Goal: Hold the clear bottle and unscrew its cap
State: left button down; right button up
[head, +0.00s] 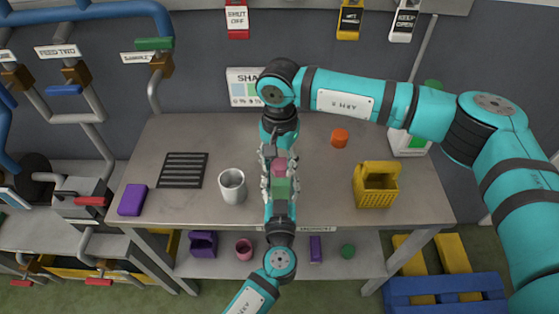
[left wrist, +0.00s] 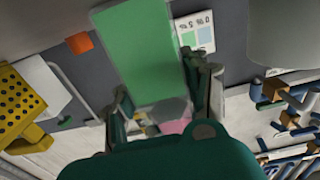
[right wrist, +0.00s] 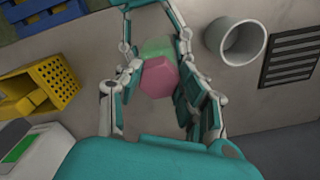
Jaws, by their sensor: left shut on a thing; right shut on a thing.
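The bottle has a green body (head: 281,187) and a pink faceted cap (head: 279,164), above the middle of the table. My left gripper (head: 280,192) comes from the near side and is shut on the body. In the left wrist view the green body (left wrist: 145,55) fills the top centre, and a little of the pink cap (left wrist: 178,126) shows between the fingers. My right gripper (head: 278,167) comes from the far side and is shut on the cap. In the right wrist view the cap (right wrist: 162,79) is between the fingers, with the green body (right wrist: 157,47) behind it.
A metal cup (head: 232,187) stands close left of the grippers. A black grille (head: 183,170) and a purple block (head: 132,199) lie farther left. A yellow basket (head: 376,190) and an orange cylinder (head: 340,137) are on the right. The table's front middle is partly covered by my left arm.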

jog(key=n, duration=0.6)
jog(key=shift+d, duration=0.1)
jog(key=o, duration=1.3)
jog(key=shift+o, duration=0.3)
jog(key=shift+r, duration=2)
